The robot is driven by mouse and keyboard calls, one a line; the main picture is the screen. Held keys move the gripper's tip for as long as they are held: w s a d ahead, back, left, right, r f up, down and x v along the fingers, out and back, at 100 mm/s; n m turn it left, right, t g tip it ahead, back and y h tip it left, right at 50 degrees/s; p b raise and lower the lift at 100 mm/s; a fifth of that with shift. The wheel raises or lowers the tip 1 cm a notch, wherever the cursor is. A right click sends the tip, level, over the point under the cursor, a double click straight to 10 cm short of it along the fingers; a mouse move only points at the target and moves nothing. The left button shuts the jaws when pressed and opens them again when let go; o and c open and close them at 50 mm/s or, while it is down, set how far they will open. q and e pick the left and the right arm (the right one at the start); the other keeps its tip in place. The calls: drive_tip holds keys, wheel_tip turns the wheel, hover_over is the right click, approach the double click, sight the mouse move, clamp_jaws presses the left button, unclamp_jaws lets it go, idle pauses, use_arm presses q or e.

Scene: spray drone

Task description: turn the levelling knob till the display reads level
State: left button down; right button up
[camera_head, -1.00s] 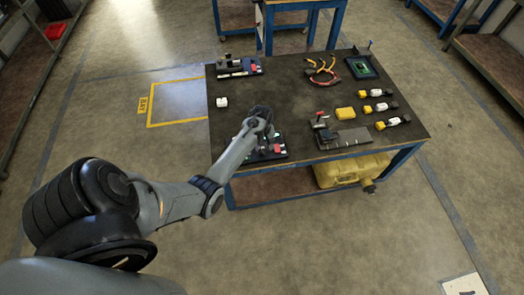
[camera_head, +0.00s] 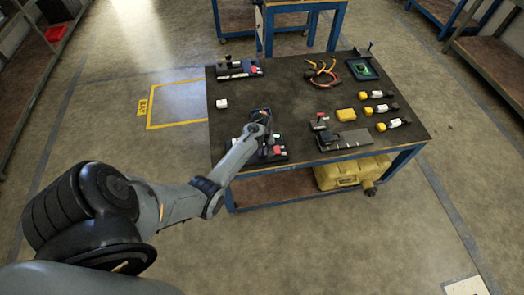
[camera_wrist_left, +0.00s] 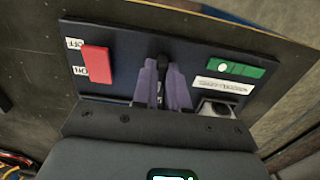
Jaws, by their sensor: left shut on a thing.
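The levelling panel (camera_head: 280,156) is a dark unit at the table's near left edge, partly covered by my left arm. In the left wrist view it carries a green display (camera_wrist_left: 235,69) with a white dot toward its left end. My left gripper (camera_wrist_left: 163,80) is over the panel's middle, its two fingers shut on a small dark knob (camera_wrist_left: 162,64), mostly hidden between them. In the head view the fingers are hidden behind my wrist. My right gripper is not in view.
A red switch (camera_wrist_left: 96,64) with ON and OFF labels sits on the panel, left of the fingers. A grey metal block (camera_head: 345,140), a yellow block (camera_head: 346,115) and several yellow-and-white parts lie to the right. A white cube (camera_head: 222,103) stands behind the panel.

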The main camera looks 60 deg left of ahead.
use_arm(q)
drive_tip(key=shift+r+m+p, duration=0.15)
drive_tip(key=shift+m+p, duration=0.25)
drive_tip(key=shift+p, duration=0.15)
drive_tip(key=shift+m+p, duration=0.9)
drive_tip(key=shift+m, duration=0.1)
drive_tip(key=shift+m+p, duration=0.75)
drive_tip(key=shift+m, duration=0.75)
drive_tip(key=shift+f, duration=0.2)
drive_tip(key=c, duration=1.2)
unclamp_jaws()
drive_tip(key=shift+o, duration=0.2)
